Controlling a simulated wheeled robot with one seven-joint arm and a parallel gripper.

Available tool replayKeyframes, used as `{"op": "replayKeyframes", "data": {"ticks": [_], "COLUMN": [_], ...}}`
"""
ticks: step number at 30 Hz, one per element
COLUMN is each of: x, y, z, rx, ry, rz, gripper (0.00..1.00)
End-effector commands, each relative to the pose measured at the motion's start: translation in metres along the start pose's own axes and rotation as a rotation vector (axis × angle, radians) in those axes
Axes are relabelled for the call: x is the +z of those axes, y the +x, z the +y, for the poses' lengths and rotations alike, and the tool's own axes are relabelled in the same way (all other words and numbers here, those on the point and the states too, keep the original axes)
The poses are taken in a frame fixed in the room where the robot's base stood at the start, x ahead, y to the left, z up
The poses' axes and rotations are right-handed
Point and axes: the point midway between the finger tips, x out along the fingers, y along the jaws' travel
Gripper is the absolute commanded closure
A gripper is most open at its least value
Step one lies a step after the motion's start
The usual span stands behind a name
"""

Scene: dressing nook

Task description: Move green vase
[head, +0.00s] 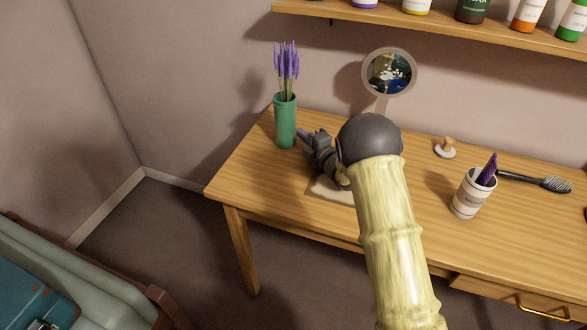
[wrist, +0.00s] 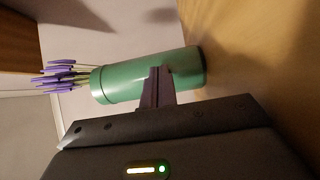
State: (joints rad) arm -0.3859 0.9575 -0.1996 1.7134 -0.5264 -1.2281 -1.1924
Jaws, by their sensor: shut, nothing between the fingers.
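The green vase (head: 285,122) stands upright near the back left corner of the wooden table, with purple lavender stems (head: 286,69) in it. My gripper (head: 303,134) is just right of the vase in the head view, with its fingers pointing toward it. In the wrist view the vase (wrist: 130,76) appears lying sideways, beyond the gripper fingers (wrist: 157,85), which are closed together and overlap part of its body. The fingers hold nothing. I cannot tell whether they touch the vase.
A round mirror (head: 390,74) stands behind my arm. A striped cup (head: 473,194), a small stamp-like item (head: 445,148) and a hairbrush (head: 536,181) are on the right side of the table (head: 260,180). A shelf (head: 440,25) with bottles hangs above. The table's front left is clear.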

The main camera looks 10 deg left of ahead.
Motion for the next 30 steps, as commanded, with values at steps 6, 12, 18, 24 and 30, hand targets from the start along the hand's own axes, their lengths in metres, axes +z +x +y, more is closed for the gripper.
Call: {"op": "replayKeyframes", "data": {"ticks": [6, 12, 18, 24, 30], "x": [0.001, 0.001, 0.001, 0.001, 0.001], "y": [-0.001, -0.001, -0.001, 0.0, -0.001], "z": [0.0, 0.0, 0.006, 0.034, 0.073], "rx": [0.0, 0.0, 0.0, 0.003, 0.003], "ry": [0.0, 0.0, 0.0, -0.002, -0.002], "rz": [-0.002, -0.002, -0.002, -0.002, -0.002], "gripper": [1.0, 1.0, 1.0, 1.0, 1.0]}}
